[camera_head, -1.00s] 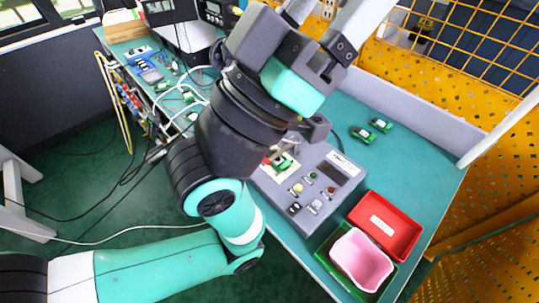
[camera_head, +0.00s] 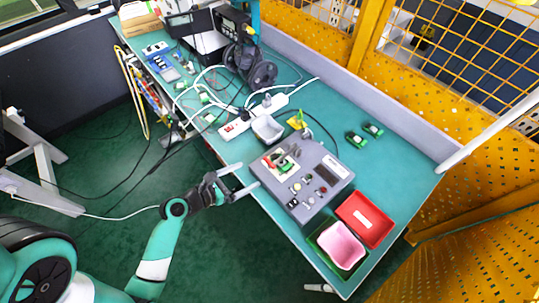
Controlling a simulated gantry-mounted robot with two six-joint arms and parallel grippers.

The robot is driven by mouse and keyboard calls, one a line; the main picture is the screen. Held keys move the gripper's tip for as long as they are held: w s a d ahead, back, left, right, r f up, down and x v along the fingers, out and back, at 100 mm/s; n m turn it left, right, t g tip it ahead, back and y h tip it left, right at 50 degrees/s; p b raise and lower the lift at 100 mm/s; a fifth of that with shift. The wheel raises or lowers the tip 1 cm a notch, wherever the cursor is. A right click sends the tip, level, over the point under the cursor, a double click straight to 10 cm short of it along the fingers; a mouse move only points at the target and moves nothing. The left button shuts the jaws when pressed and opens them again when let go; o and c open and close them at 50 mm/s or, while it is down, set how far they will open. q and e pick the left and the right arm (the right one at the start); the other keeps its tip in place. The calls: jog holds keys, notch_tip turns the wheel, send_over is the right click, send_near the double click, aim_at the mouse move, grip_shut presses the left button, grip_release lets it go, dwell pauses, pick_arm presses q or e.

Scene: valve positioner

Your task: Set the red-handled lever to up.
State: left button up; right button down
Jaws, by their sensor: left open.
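The grey control box (camera_head: 300,181) sits on the teal bench, with a cream lever plate (camera_head: 281,162) at its far left corner. A small red handle (camera_head: 267,163) shows on the left part of that plate, beside green parts (camera_head: 290,152). The lever is too small to read its exact position. My left gripper (camera_head: 249,176) is open and empty, its two pale fingers spread just left of the box, near the bench's front edge. The fingers look apart from the lever. I do not make out my right gripper.
Buttons and knobs (camera_head: 308,179) cover the box's near part. A red bin (camera_head: 365,220) and a pink bin (camera_head: 341,246) stand to its right.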

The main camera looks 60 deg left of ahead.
aim_at(269, 163)
pick_arm(q)
jog(key=b+x, duration=0.3)
jog(key=x, duration=0.9)
jog(key=shift+a+r, duration=0.1)
jog(key=shift+c, duration=0.2)
grip_shut()
